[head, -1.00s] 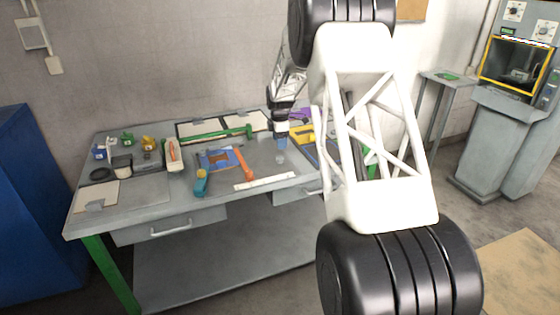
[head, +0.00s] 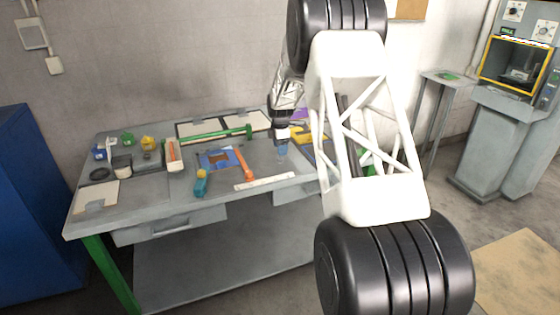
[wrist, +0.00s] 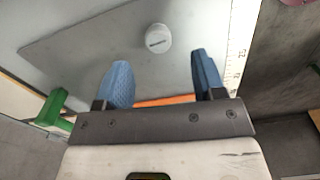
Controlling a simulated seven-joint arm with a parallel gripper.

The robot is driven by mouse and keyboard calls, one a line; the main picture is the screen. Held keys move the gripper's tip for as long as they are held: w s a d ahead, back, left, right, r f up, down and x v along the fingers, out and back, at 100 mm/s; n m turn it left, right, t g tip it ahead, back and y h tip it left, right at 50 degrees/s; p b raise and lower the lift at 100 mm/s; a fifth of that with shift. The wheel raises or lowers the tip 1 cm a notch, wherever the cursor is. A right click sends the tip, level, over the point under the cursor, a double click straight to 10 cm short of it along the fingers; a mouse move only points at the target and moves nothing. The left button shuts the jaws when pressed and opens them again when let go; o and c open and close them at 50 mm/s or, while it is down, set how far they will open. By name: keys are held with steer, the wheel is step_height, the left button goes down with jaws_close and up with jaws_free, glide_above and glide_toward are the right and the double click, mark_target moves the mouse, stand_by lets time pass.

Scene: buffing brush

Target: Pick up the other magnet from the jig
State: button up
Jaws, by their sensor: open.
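A small round pale piece with a dark slot in its top, which looks like the magnet (wrist: 157,38), sits on a flat grey plate (wrist: 90,45) in the wrist view. I cannot tell whether this plate is the jig. My gripper (wrist: 162,70) is open and empty, with its two blue fingers apart. The piece lies beyond the fingertips, roughly in line with the gap between them. In the head view my gripper (head: 282,149) is low over the right part of the bench, and the piece is hard to make out there.
A white ruler (head: 265,181) lies along the bench's front edge. An orange-handled tool (head: 243,163), a blue mat (head: 218,158) and a teal-handled tool (head: 201,183) lie to the left. A green bar (head: 220,134) is behind. Yellow items (head: 310,136) stand to the right.

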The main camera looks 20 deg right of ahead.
steer(key=shift+w+f, duration=0.15)
steer(key=shift+f, duration=2.45)
steer(key=c, duration=1)
steer(key=shift+r, duration=0.15)
steer(key=shift+r, duration=0.6)
step_height(320, 180, up, 2)
steer(key=s+a, duration=0.1)
steer(key=s, duration=0.4)
steer(key=s+a+r, duration=0.1)
steer(key=s, duration=0.4)
steer(key=s+a, duration=0.1)
steer(key=s, duration=0.4)
steer(key=shift+s+a+r, duration=0.25)
steer(key=shift+s+a, duration=0.05)
steer(key=shift+a, duration=0.05)
